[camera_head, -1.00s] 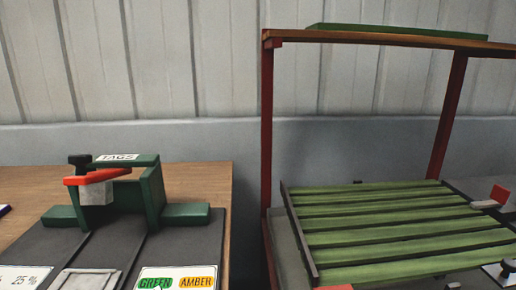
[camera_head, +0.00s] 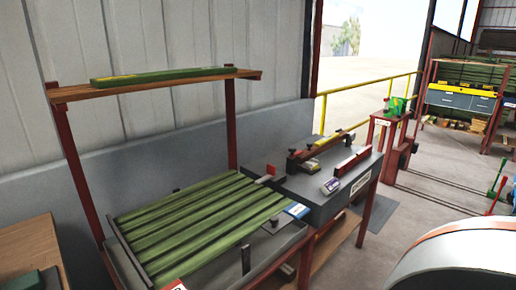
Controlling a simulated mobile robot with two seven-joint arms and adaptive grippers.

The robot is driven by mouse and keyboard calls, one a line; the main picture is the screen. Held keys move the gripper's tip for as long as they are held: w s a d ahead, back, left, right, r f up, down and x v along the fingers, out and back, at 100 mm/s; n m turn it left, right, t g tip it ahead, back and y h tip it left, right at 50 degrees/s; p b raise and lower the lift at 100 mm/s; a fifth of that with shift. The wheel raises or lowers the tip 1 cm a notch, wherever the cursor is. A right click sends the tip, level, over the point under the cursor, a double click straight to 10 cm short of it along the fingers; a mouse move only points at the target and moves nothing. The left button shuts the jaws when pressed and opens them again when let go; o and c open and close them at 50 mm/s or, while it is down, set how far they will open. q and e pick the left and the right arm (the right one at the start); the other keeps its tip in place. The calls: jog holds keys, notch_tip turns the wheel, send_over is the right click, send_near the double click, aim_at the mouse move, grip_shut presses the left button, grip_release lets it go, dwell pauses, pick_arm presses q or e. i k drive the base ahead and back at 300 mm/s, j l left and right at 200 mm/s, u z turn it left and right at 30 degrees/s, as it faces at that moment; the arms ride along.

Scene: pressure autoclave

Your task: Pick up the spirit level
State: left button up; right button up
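A long, thin green bar (camera_head: 160,74) with yellowish marks lies flat on the wooden shelf (camera_head: 190,83) above the slatted bench. It may be the spirit level, but I cannot tell for sure at this size. Neither of my grippers is in view.
Green boards (camera_head: 200,222) lie side by side in a tray under the shelf, between red posts. The grey bench (camera_head: 318,197) holds small items. A large grey rounded body (camera_head: 465,265) fills the bottom right. Open floor (camera_head: 425,210) lies beyond the bench.

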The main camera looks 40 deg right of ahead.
aim_at(343, 168)
jog(key=z, duration=2.05)
jog(key=i+l, duration=0.25)
jog(key=i, duration=0.25)
jog(key=i+l, duration=0.2)
jog(key=i, duration=0.35)
jog(key=i+l, duration=0.25)
jog(key=i, duration=0.25)
jog(key=i+l, duration=0.25)
jog(key=i, duration=0.25)
jog(key=i+l, duration=0.25)
jog(key=i, duration=0.3)
